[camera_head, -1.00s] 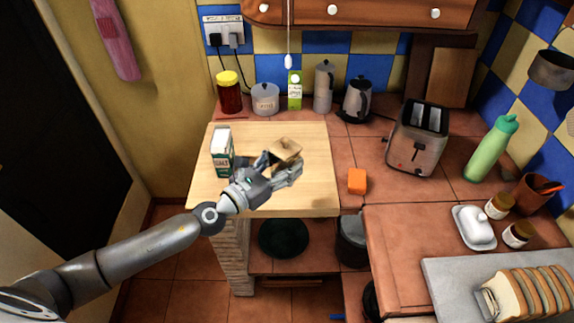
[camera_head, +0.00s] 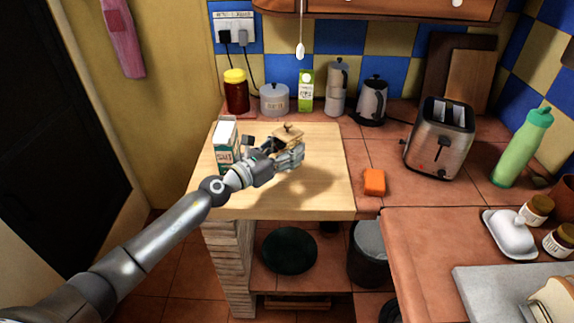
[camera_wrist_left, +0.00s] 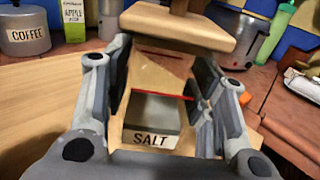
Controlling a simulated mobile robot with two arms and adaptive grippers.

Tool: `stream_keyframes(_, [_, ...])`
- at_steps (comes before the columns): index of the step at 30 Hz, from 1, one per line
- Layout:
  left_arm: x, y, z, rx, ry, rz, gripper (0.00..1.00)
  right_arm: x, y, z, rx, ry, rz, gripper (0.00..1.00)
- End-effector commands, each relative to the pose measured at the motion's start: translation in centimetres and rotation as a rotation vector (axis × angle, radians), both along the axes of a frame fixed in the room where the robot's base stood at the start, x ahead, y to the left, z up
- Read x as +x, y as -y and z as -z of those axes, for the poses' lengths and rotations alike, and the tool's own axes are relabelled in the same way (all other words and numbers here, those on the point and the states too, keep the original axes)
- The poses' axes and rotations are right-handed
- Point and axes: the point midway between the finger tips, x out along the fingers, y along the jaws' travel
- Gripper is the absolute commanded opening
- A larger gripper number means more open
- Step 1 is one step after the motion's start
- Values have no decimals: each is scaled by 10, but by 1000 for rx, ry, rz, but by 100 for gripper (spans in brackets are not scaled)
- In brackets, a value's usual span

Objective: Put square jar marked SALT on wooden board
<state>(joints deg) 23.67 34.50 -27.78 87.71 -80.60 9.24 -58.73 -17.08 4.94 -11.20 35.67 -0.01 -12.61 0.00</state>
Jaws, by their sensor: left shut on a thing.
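The square jar (camera_head: 288,134) marked SALT has a knobbed wooden lid. My left gripper (camera_head: 284,152) is shut on it, and the gripper partly hides the jar in the head view. In the left wrist view the jar's SALT label (camera_wrist_left: 150,140) shows between the fingers of the left gripper (camera_wrist_left: 160,90). The wooden board (camera_head: 320,195) lies under the gripper and jar; a shadow falls on it to the lower right. I cannot tell whether the jar touches the board. My right gripper is not in view.
A white and green carton (camera_head: 226,150) stands on the board's left part. Behind are a yellow-lidded jar (camera_head: 236,92), a COFFEE pot (camera_head: 274,100), a green carton (camera_head: 306,90) and a moka pot (camera_head: 337,88). An orange sponge (camera_head: 374,182) lies right of the board.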

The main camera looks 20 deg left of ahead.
Motion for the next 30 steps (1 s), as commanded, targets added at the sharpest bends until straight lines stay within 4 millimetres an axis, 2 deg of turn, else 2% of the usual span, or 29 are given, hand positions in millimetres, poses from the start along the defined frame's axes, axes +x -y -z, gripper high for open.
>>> stream_keyframes(3, [7,-3,10,-5,3,-2,0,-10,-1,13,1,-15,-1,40])
stream_keyframes(9, [7,-3,37,-5,1,0,0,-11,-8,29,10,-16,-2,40])
stream_keyframes(22, [7,-3,42,-1,3,0,0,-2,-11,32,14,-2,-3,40])
stream_keyframes(23, [7,-3,42,0,1,0,54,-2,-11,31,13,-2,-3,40])
stream_keyframes(27, [7,-3,42,0,0,0,72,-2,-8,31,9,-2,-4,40])
stream_keyframes(30, [7,-3,42,0,0,0,73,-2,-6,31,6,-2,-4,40])
